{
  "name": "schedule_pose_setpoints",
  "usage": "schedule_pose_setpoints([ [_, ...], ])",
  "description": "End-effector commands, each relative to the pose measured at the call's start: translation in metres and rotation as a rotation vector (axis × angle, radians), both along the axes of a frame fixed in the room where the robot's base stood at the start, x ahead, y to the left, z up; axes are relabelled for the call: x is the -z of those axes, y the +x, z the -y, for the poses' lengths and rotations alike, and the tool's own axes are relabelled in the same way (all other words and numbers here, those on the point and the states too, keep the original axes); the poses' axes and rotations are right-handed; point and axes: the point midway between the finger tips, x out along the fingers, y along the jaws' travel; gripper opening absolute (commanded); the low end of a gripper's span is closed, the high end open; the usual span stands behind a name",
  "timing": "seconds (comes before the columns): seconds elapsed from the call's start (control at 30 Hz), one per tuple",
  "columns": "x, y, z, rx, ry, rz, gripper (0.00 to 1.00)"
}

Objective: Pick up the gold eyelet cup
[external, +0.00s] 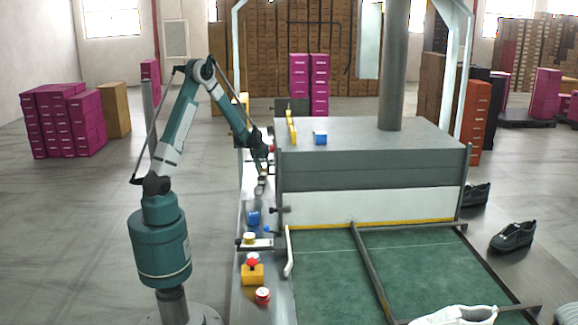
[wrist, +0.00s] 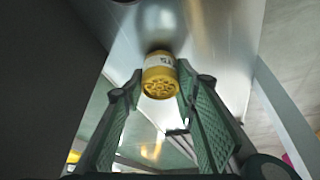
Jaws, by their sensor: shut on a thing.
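The gold eyelet cup (wrist: 159,75) is in the wrist view, a small gold cylinder with a white label band and a perforated end turned toward the camera. My gripper (wrist: 161,90) has its two green padded fingers on either side of the cup and is shut on it. In the external view my gripper (external: 261,182) is low over the narrow metal bench left of the large grey machine. The cup cannot be made out clearly there. I cannot tell whether it touches the metal surface.
The grey machine (external: 370,165) stands close on the right of my gripper. Nearer on the bench (external: 247,215) are a blue item (external: 253,219), a small yellow-topped item (external: 249,238), a yellow box with a red button (external: 252,272) and a red round item (external: 262,295).

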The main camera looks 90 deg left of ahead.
Motion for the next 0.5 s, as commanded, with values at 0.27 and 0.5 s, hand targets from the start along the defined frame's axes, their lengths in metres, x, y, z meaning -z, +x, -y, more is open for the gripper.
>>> schedule_pose_setpoints([
  [0.27, -0.032, 0.000, 0.000, 0.000, 0.000, 0.000, 0.15],
  [0.5, -0.067, 0.000, 0.000, 0.000, 0.000, 0.000, 0.15],
])
